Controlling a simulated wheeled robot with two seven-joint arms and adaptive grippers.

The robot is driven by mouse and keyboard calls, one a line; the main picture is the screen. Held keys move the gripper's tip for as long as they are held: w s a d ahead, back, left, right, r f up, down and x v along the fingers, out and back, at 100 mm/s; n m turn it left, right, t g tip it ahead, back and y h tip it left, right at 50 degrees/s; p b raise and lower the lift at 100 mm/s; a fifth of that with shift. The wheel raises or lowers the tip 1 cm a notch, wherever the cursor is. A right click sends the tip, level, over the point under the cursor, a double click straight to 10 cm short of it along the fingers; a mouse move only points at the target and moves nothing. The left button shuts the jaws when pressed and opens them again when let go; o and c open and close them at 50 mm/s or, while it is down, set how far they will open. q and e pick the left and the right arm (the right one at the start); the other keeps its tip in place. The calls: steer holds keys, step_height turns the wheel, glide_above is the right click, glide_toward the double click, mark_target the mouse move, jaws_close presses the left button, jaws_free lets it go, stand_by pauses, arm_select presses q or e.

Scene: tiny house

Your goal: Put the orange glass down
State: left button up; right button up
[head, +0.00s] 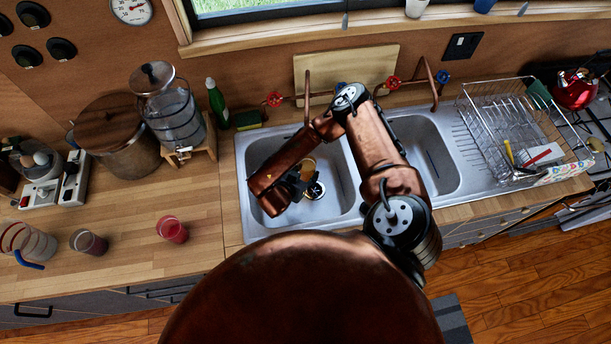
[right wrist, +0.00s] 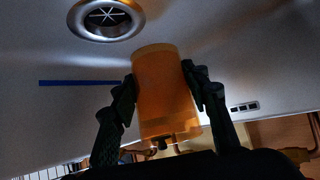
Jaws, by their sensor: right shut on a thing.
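The orange glass (right wrist: 163,95) is between the two fingers of my right gripper (right wrist: 165,88) in the right wrist view. The gripper is shut on its sides. In the head view, my right gripper (head: 300,182) is over the left sink basin (head: 265,150), with the glass (head: 308,165) partly hidden by my arm. The drain (right wrist: 107,18) shows beyond the glass in the right wrist view, apart from it. I cannot tell whether the glass touches the basin floor. My left gripper is not in view.
A red glass (head: 172,229), a dark glass (head: 88,242) and a larger clear glass (head: 28,243) stand on the left wooden counter (head: 200,190). A blue straw (right wrist: 80,83) lies in the basin. A dish rack (head: 520,130) stands right of the sink. A faucet (head: 307,95) rises behind the basin.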

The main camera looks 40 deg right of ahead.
mark_target(305, 176)
steer(key=shift+w+d+f, duration=0.2)
steer(key=shift+w+f, duration=0.15)
steer(key=shift+f, duration=1.65)
steer(key=shift+f, duration=0.15)
steer(key=o, duration=1.4)
steer(key=shift+a+r, duration=0.15)
steer(key=shift+r, duration=0.1)
steer(key=shift+v, duration=3.6)
